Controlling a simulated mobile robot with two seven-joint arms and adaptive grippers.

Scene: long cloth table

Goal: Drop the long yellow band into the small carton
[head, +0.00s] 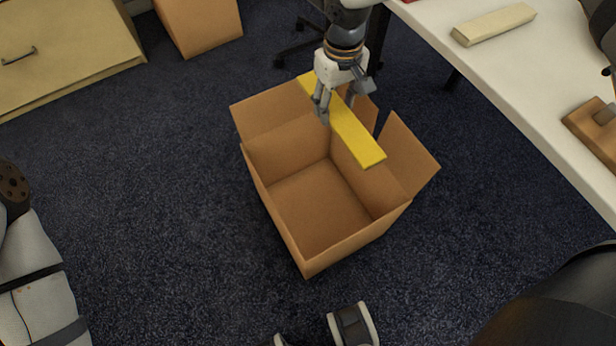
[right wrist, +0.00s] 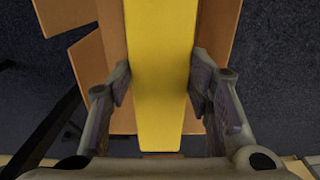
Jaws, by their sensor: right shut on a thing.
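The long yellow band (head: 358,138) is a flat, stiff-looking strip. My right gripper (head: 338,110) is shut on it near its far part, with one finger on each side. In the right wrist view the band (right wrist: 160,75) runs between the two fingers (right wrist: 160,90). The band is held slanting over the far right side of an open brown carton (head: 265,195) on the floor. The carton's flaps stand up and outward, and the part of its floor that shows is empty. The band hides part of the carton's far right wall. My left gripper is not in view.
A pale table (head: 500,90) runs along the right, with a cream block (head: 493,24) and a wooden piece (head: 597,130) on it. A drawer cabinet (head: 60,45) and another brown box (head: 200,22) stand at the back left. Dark carpet (head: 150,170) left of the carton is clear.

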